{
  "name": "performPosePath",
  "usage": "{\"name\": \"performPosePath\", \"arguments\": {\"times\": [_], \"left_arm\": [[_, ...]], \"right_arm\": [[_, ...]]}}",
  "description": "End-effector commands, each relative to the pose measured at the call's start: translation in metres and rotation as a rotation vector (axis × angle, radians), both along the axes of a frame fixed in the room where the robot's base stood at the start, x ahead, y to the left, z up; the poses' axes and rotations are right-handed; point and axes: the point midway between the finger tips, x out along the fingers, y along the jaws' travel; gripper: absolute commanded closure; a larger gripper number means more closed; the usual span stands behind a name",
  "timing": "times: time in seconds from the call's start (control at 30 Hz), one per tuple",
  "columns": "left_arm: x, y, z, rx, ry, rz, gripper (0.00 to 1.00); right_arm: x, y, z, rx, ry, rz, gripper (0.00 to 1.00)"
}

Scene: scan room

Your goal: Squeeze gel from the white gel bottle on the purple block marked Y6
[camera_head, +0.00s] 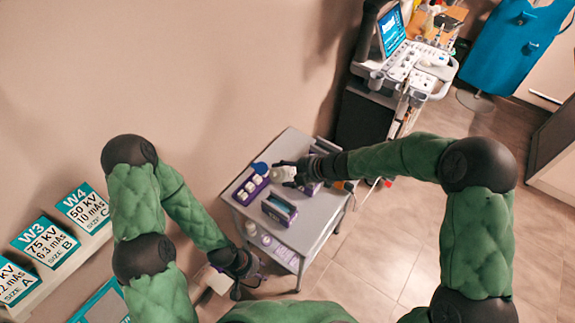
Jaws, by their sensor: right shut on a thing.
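My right gripper (291,173) is over the grey cart at its back right, shut on the white gel bottle (279,174). The bottle is partly covered by the fingers, and I cannot tell whether it touches anything below. A purple block (313,188) shows partly under the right gripper; its marking is not readable, so I cannot tell whether it is Y6. My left gripper (251,280) hangs low in front of the cart's left side, apart from it, and looks open and empty.
The grey cart (309,224) also bears a purple rack (244,197) with white containers, a blue round thing (260,168) and a box with a blue-grey insert (279,208). An ultrasound machine (411,68) stands behind right. Tiled floor (384,252) is free at right.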

Motion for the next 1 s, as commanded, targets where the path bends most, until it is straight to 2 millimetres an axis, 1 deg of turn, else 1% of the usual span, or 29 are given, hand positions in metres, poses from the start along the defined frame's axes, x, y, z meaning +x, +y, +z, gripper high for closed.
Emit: {"name": "performPosePath", "arguments": {"times": [0.03, 0.57, 1.0], "left_arm": [[0.000, 0.000, 0.013, 0.000, 0.000, 0.000, 0.60], [0.000, 0.000, 0.083, 0.000, 0.000, 0.000, 0.60], [0.000, 0.000, 0.140, 0.000, 0.000, 0.000, 0.60]], "right_arm": [[0.000, 0.000, 0.008, 0.011, 0.013, 0.000, 0.49], [-0.001, 0.001, 0.030, 0.125, 0.147, -0.002, 0.49], [-0.002, 0.002, 0.054, 0.248, 0.291, -0.002, 0.49]]}}
